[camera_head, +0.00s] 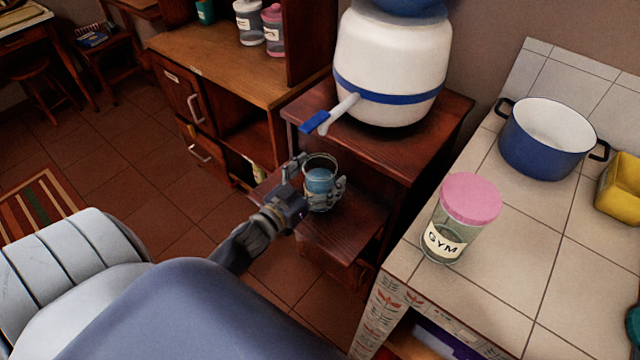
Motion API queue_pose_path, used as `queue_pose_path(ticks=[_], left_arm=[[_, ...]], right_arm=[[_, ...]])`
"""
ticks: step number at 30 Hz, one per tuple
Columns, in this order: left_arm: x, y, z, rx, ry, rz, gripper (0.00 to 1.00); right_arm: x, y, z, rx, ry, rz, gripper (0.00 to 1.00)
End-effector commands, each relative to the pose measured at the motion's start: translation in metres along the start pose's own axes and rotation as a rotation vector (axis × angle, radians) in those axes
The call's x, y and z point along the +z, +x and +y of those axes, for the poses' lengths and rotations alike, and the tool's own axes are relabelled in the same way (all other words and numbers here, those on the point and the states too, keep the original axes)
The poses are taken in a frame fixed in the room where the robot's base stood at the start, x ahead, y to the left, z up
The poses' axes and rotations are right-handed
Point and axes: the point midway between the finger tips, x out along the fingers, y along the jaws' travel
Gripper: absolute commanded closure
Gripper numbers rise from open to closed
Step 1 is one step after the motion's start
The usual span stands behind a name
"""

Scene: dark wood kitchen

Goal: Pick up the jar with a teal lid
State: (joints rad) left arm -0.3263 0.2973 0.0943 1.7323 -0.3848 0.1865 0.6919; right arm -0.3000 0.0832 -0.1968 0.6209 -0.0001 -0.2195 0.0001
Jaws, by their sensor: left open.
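My left gripper (316,182) reaches in from the left over the low wooden step under the dispenser. Its fingers are open, one on each side of a clear glass container (320,178) with blue contents. I cannot tell whether they touch it. No lid shows on this container. A jar with a pink lid (461,215), labelled "GYM", stands upright on the tiled counter. No jar with a teal lid can be made out for certain. A teal thing (205,12) on the wooden cabinet is cut off by the top edge, and another (633,324) by the right edge. My right gripper is out of view.
A white water dispenser (388,65) stands on a wooden stand, its blue-tipped tap above the glass. Two jars, one white-lidded (249,24) and one pink-lidded (272,32), stand on the cabinet. A blue pot (540,148) and yellow container (620,190) occupy the counter.

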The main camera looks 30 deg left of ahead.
Motion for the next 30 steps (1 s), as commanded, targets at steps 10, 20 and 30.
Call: queue_pose_path(ticks=[10, 20, 30], left_arm=[[0.000, 0.000, 0.000, 0.001, 0.001, 0.000, 0.56], [-0.004, 0.001, 0.000, 0.002, 0.001, 0.008, 0.89], [-0.011, 0.001, 0.001, 0.004, 0.003, 0.010, 0.89]], right_arm=[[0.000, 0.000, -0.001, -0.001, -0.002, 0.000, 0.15], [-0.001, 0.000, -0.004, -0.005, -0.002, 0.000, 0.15], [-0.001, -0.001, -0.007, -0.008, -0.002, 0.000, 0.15]])
